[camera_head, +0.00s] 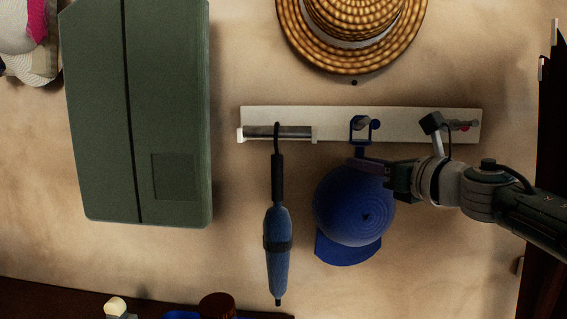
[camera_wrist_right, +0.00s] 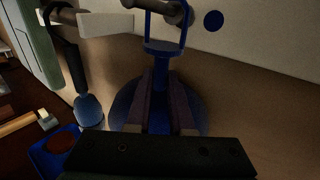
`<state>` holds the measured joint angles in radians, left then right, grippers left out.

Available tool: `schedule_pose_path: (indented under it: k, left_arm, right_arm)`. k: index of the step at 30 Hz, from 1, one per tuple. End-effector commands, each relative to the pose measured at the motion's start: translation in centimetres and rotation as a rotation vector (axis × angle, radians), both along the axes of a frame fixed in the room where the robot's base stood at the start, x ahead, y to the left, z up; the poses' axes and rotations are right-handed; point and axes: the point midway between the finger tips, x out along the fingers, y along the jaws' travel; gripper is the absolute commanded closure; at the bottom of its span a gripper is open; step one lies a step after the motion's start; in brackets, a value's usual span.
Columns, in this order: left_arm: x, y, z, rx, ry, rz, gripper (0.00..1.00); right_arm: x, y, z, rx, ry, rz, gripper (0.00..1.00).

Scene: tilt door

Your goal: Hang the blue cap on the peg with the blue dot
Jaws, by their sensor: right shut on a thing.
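The blue cap (camera_head: 352,208) hangs below the pegboard (camera_head: 300,118), brim down, with a square blue loop (camera_head: 352,131) at its top. My right gripper (camera_head: 383,170) is shut on the cap's strap just below the loop. In the right wrist view the fingers (camera_wrist_right: 165,110) close on the strap, with the cap (camera_wrist_right: 125,105) behind them. The grey peg (camera_head: 363,123) beside the blue dot (camera_head: 376,124) shows within the loop's outline. In the wrist view the peg (camera_wrist_right: 165,10) crosses the loop (camera_wrist_right: 164,45); how far it passes through is unclear. My left gripper is out of view.
A blue umbrella (camera_head: 278,240) hangs on the bar (camera_head: 280,132) left of the cap. A peg with a red dot (camera_head: 463,127) is to the right. A straw hat (camera_head: 350,35) is above, and a green bag (camera_head: 170,110) hangs far left.

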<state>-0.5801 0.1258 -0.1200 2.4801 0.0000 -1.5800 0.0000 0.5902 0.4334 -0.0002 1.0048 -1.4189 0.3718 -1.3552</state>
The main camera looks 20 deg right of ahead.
Motion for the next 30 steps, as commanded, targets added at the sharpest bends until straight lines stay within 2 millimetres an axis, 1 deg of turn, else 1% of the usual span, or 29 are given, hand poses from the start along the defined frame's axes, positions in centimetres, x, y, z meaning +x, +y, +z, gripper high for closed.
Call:
schedule_pose_path:
  k: [10, 19, 20, 28, 30]
  left_arm:
    - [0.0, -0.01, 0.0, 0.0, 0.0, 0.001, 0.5]
    - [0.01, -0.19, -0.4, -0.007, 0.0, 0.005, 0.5]
    - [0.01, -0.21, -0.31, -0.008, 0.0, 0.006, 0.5]
    - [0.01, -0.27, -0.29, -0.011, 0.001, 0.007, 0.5]
    - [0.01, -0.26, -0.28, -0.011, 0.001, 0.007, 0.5]
  right_arm:
    - [0.01, 0.01, 0.03, 0.0, -0.001, 0.0, 1.0]
    - [0.01, 0.0, -0.35, 0.0, -0.001, 0.0, 1.0]
    - [0.01, 0.0, -0.25, 0.0, -0.001, 0.0, 0.76]
    - [0.0, 0.01, -0.25, 0.0, 0.0, 0.0, 0.46]
    - [0.0, 0.01, -0.26, 0.0, 0.0, 0.0, 0.45]
